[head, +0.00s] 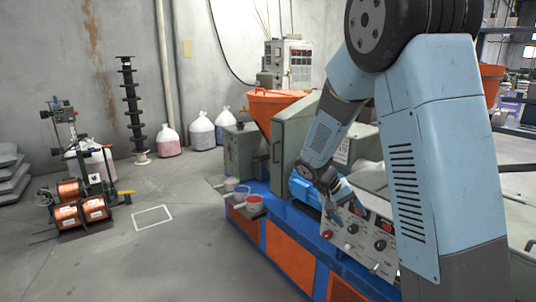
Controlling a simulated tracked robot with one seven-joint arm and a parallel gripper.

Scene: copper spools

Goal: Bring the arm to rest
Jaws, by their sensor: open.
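My light blue arm takes up the right of the head view. Its forearm slants down and to the left from the large dark joint at the top. My gripper (352,207) is at the low end of the arm, in front of the machine's control panel (365,240). It is small in the picture and partly lost against the panel. Its jaws are open and I see nothing held between them. I cannot tell how far it is from the panel.
A blue and orange machine (283,250) with an orange hopper (270,104) stands beneath my arm. Copper spools (95,208) sit on a stand at left. A white floor outline (153,217) and open grey floor lie between. Bags (201,133) line the wall.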

